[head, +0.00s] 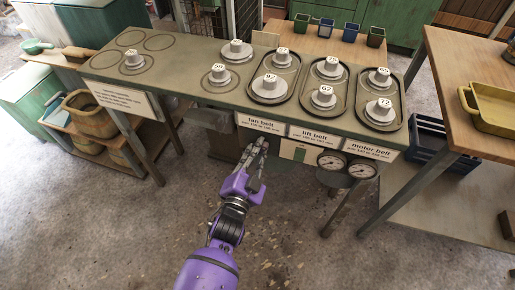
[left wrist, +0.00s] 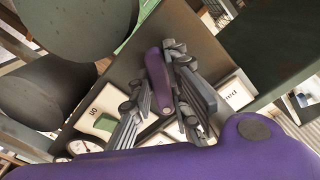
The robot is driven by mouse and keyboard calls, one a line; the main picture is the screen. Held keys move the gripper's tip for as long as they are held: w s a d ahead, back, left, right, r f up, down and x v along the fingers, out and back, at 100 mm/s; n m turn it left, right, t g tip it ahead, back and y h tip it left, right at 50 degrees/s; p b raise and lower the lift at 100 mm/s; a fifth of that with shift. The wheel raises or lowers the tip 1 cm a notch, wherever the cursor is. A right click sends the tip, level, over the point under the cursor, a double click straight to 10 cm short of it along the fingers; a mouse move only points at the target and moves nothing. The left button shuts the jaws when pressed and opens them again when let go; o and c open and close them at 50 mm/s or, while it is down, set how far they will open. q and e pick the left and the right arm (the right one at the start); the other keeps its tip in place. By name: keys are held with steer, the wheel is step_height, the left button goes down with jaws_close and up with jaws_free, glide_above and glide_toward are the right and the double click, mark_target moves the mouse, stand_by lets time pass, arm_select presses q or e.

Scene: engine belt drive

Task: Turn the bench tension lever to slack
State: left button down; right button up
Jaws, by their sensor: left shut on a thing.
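The bench tension lever shows in the left wrist view as a dark purple handle (left wrist: 157,82) on the bench's front panel. My left gripper (left wrist: 160,100) has its grey fingers on both sides of the handle and is shut on it. In the head view my left gripper (head: 258,146) is at the bench front, just below the "fan belt" label (head: 261,124); there it hides the lever. A white plate (left wrist: 236,92) with partly hidden lettering lies beside the fingers in the wrist view. I cannot read the lever's setting. My right gripper is not in view.
The bench (head: 185,66) carries numbered pulleys in belt trays. A switch plate (head: 300,151) and two gauges (head: 332,160) (head: 362,170) hang on its front, right of my gripper. A wooden table (head: 465,60) stands at right. The floor in front is clear.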

arm_select(q)
steer(key=shift+r+n+p, duration=0.2)
steer(key=shift+n+p, duration=0.2)
steer(key=shift+n, duration=0.5)
steer(key=n+p, duration=0.1)
steer(key=n, duration=0.2)
steer(key=shift+f, duration=0.1)
steer(key=shift+n+p, duration=0.5)
steer(key=shift+n, duration=0.5)
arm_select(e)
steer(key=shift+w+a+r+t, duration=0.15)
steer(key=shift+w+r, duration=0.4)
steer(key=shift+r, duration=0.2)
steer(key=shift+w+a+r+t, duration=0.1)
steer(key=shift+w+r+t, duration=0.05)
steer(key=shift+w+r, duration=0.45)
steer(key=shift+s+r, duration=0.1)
arm_select(q)
steer(key=c, duration=1.7)
jaws_free()
steer(key=shift+f, duration=0.1)
steer(key=shift+s, duration=0.1)
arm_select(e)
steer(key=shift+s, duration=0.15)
arm_select(q)
steer(key=v, duration=1.1)
steer(key=shift+s+a, duration=0.15)
steer(key=shift+s, duration=0.2)
